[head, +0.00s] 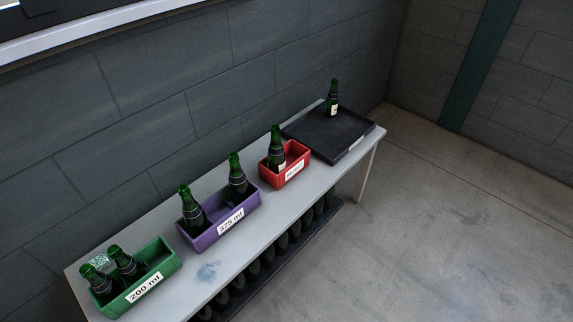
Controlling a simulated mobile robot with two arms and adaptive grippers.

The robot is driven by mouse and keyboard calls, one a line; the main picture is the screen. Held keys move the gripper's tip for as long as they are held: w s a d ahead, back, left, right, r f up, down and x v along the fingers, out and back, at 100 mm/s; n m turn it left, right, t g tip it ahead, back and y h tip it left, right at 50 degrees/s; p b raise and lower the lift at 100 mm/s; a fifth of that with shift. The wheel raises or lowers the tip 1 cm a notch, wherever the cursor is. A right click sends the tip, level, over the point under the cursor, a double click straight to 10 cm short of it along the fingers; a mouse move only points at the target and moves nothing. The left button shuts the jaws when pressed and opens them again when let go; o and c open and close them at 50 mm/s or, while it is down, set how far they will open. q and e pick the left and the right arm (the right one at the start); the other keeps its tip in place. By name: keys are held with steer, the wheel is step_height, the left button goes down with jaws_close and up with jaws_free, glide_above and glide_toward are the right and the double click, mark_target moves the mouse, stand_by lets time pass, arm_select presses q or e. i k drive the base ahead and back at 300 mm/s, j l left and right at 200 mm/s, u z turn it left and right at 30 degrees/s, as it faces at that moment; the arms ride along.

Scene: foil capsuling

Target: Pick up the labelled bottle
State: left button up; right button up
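A dark green bottle with a pale label (333,98) stands upright on the black tray (341,143) at the far right end of the table, near the tray's back corner. Other green bottles stand in the crates: one in the red crate (286,176), two in the purple crate (223,230) and two in the green crate (150,283). A small pale patch, perhaps a label, shows on the bottle in the red crate (275,150). Neither of my grippers is in view.
The long grey table (285,217) stands against the block wall. The green crate reads "200 ml", the purple one "375 ml". Several dark bottles (268,258) stand on a low shelf under the table. The concrete floor (440,230) in front and to the right is clear.

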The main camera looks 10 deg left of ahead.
mark_target(332, 97)
steer(key=u, duration=0.45)
steer(key=i+l+u, duration=0.2)
steer(key=u, duration=0.15)
steer(key=i+l+u, duration=0.2)
steer(key=l+u, duration=0.15)
steer(key=i+l+u, duration=0.1)
steer(key=l+u, duration=0.2)
steer(key=l, duration=0.2)
